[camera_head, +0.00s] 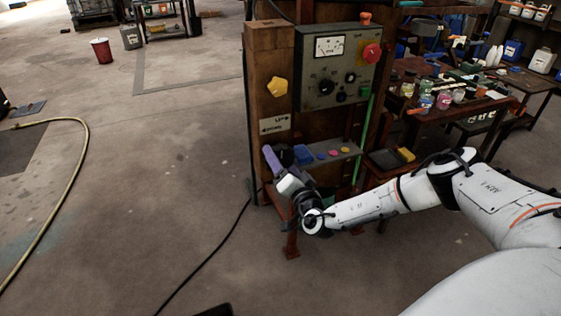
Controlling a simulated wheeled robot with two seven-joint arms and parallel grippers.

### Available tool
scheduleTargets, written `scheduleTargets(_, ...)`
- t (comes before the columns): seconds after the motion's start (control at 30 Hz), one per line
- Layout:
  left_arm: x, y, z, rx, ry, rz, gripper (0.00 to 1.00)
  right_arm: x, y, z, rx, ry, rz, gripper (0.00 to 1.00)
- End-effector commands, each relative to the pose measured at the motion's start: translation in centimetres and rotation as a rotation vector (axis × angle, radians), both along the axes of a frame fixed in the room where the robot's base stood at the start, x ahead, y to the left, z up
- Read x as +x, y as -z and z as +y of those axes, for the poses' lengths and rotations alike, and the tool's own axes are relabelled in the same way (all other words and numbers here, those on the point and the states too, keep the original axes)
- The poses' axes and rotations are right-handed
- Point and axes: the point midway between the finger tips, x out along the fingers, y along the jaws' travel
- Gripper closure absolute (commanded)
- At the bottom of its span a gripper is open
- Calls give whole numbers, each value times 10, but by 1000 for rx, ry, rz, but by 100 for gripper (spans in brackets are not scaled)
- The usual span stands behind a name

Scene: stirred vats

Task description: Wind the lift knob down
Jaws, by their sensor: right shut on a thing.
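A yellow, lobed knob (277,87) sits on the front of a wooden post, and I take it to be the lift knob. Below it is a small plate (275,123) with an arrow and lettering that seems to read "UP". My right gripper (284,178) is low in front of the post, below the plate and apart from the yellow knob. It is shut on a purple, bar-shaped thing (271,159) that points up and to the left. The jaws are small and partly hidden by the wrist. My left gripper is not in view.
A grey control box (338,65) with a gauge, dark knobs and a red button (372,53) stands right of the post. A shelf (345,151) with coloured buttons and a blue block is beside my gripper. A bench with jars (425,102) is at right. The left floor is mostly clear, with a hose.

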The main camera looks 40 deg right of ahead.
Motion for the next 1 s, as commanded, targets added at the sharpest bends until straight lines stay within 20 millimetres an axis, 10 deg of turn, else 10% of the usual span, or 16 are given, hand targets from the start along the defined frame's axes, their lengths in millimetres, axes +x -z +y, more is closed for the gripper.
scheduleTargets(0.8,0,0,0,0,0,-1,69,0,0,-2,-67,3,13,54)
scheduleTargets(0.83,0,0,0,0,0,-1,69,0,0,-2,-67,3,13,30)
scheduleTargets(1.0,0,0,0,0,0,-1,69,0,0,-1,-64,1,14,13)
